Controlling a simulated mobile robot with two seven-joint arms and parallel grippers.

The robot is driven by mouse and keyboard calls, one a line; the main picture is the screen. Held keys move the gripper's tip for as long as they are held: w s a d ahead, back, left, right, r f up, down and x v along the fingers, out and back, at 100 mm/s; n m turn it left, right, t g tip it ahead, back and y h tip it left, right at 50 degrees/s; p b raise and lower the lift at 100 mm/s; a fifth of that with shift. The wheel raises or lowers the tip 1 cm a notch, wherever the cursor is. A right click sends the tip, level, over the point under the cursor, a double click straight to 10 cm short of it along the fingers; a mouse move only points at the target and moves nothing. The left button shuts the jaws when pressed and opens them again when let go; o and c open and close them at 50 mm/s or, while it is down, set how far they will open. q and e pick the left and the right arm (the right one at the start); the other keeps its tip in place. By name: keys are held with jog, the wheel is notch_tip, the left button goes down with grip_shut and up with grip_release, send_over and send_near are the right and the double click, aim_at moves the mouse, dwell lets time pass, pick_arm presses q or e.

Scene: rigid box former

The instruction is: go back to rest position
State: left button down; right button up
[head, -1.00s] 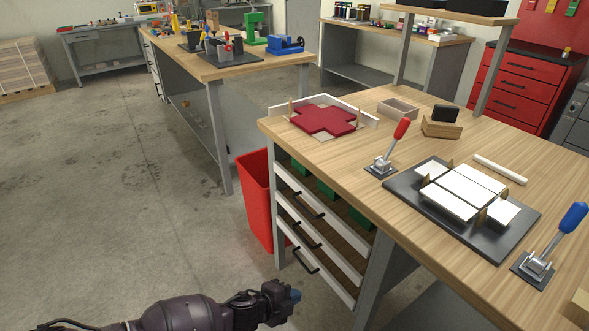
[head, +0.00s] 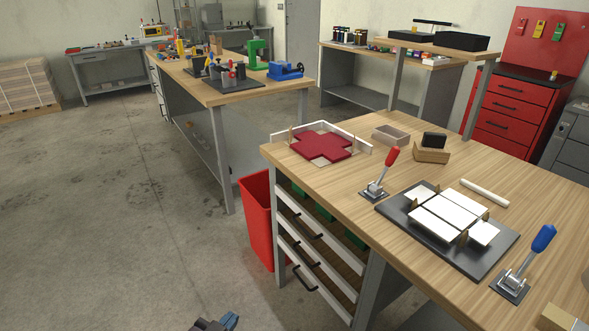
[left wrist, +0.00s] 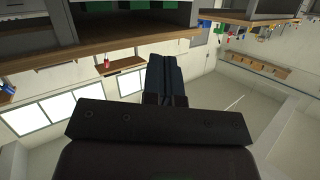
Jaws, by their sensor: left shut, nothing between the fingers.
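My left gripper (head: 229,321) shows only as a small part at the bottom edge of the head view, low over the floor and left of the workbench (head: 345,183). In the left wrist view the gripper's fingers (left wrist: 165,80) are together with nothing between them. Its arm is mostly out of the head view. My right gripper is in neither view.
The bench carries a red cross-shaped piece (head: 321,144), a black plate with white panels (head: 447,226), a red-handled clamp (head: 378,178) and a blue-handled clamp (head: 524,265). A red bin (head: 257,218) stands beside the drawers. Floor (head: 110,220) to the left is clear.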

pick_arm(q)
jog(key=s+a+f+n+g+y+p, duration=0.1)
jog(key=s+a+f+n+y, duration=0.1)
jog(key=s+a, duration=0.5)
jog(key=s+a+f+n+g+y+p, duration=0.1)
jog(key=s+a+f+n+y, duration=0.1)
jog(key=s+a, duration=0.4)
jog(key=s+y, duration=0.1)
jog(key=s, duration=0.4)
jog(key=shift+s+a+f+n+g, duration=0.3)
jog(key=shift+s+a+f+n, duration=0.05)
jog(key=shift+f+n, duration=0.05)
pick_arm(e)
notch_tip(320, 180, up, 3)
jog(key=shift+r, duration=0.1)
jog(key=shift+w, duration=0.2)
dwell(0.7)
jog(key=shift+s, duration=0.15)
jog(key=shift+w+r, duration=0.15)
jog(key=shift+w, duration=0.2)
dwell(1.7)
